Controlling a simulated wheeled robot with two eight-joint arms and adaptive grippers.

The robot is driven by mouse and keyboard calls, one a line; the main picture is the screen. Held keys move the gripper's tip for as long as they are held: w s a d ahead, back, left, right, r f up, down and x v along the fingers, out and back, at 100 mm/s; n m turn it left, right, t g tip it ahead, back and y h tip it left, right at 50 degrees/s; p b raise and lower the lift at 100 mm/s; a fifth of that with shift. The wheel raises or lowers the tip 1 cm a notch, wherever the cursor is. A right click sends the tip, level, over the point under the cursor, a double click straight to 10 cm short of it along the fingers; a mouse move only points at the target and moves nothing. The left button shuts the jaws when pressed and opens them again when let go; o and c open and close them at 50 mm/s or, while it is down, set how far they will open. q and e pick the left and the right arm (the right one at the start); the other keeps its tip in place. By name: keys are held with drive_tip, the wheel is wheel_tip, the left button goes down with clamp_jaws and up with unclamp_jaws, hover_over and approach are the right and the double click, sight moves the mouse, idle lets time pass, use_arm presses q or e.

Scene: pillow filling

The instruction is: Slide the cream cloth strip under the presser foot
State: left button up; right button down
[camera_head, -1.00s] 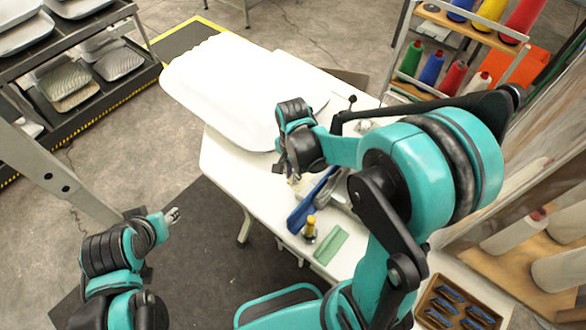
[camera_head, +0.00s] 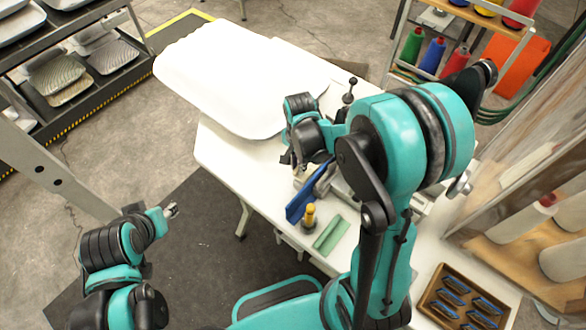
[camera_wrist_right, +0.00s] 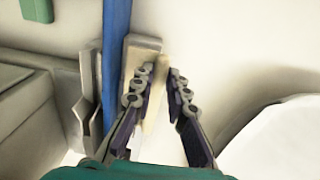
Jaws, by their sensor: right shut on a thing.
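My right gripper (camera_wrist_right: 161,74) is shut on a narrow cream cloth strip (camera_wrist_right: 155,105), which runs lengthwise between its fingers in the right wrist view. Just left of the fingers are a pale plate-like block and an upright blue part (camera_wrist_right: 117,55), apparently of the sewing machine (camera_wrist_right: 35,120). I cannot pick out the presser foot, or tell whether the strip is under it. In the head view my right gripper (camera_head: 291,159) is over the white table, beside the blue part, with its fingertips mostly hidden. My left gripper (camera_head: 171,211) hangs away from the table; its fingers are too small to judge.
A large white pillow (camera_head: 225,75) covers the table's far left part. A brown tray (camera_head: 430,310) of blue items is at lower right. A thread rack stands behind.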

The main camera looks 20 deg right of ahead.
drive_tip(key=d, duration=0.1)
drive_tip(key=w+d, duration=0.1)
drive_tip(key=d, duration=0.1)
drive_tip(key=shift+w+f, duration=0.25)
drive_tip(key=shift+w, duration=0.1)
drive_tip(key=shift+w+d+f, duration=0.1)
drive_tip(key=shift+f+b, duration=0.35)
drive_tip(key=shift+b, duration=0.25)
drive_tip(key=c, duration=1.4)
unclamp_jaws()
drive_tip(key=shift+r, duration=0.1)
wheel_tip(320, 180, up, 12)
drive_tip(key=shift+f, duration=0.1)
